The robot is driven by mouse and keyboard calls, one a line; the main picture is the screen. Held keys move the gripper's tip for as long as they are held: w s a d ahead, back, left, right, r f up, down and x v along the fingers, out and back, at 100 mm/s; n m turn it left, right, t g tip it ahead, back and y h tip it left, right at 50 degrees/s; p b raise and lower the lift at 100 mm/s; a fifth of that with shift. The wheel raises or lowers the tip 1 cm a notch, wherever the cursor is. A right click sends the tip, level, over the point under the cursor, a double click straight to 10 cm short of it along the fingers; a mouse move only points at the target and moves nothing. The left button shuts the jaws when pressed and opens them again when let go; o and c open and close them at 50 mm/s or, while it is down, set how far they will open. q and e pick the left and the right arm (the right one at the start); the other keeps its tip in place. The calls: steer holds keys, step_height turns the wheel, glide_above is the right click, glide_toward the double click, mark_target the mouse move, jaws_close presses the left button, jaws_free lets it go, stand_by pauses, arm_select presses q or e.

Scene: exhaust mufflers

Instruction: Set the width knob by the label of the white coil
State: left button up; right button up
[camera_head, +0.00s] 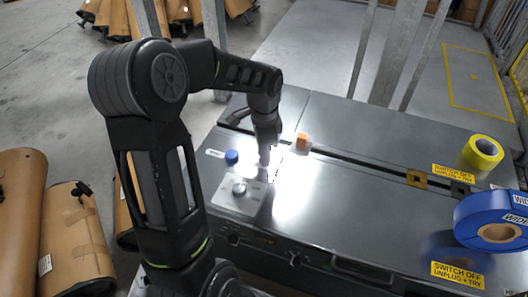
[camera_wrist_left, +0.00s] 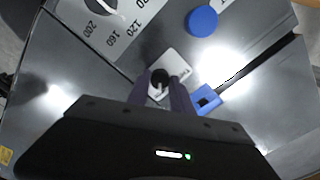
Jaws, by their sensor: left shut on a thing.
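My left gripper (camera_head: 266,160) points down over the machine top, beside the plate with the silver dial knob (camera_head: 239,189). In the left wrist view its fingers (camera_wrist_left: 166,90) are closed on a small black knob (camera_wrist_left: 159,76) that shows against a small white plate (camera_wrist_left: 177,66). Whether the plate is fixed to the top cannot be told. The dial (camera_wrist_left: 103,5) is cut off at the top; its scale plate (camera_wrist_left: 118,32) shows 120, 160 and 200. I see no white coil. My right gripper is not in view.
A blue button (camera_head: 232,157) lies behind the dial. An orange block (camera_head: 302,140) sits at the slot; a blue block (camera_wrist_left: 207,98) shows there from the wrist. A yellow coil (camera_head: 484,152) and a blue coil (camera_head: 500,221) are at the right. The middle top is clear.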

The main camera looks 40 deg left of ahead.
arm_select(q)
jaws_close()
steer(key=shift+n, duration=0.3)
steer(key=n, duration=0.8)
steer(key=n+p, duration=0.1)
steer(key=n, duration=0.4)
steer(key=shift+r, duration=0.1)
steer(key=shift+n+p, duration=0.3)
steer(key=shift+n, duration=1.9)
steer(key=o, duration=0.9)
jaws_free()
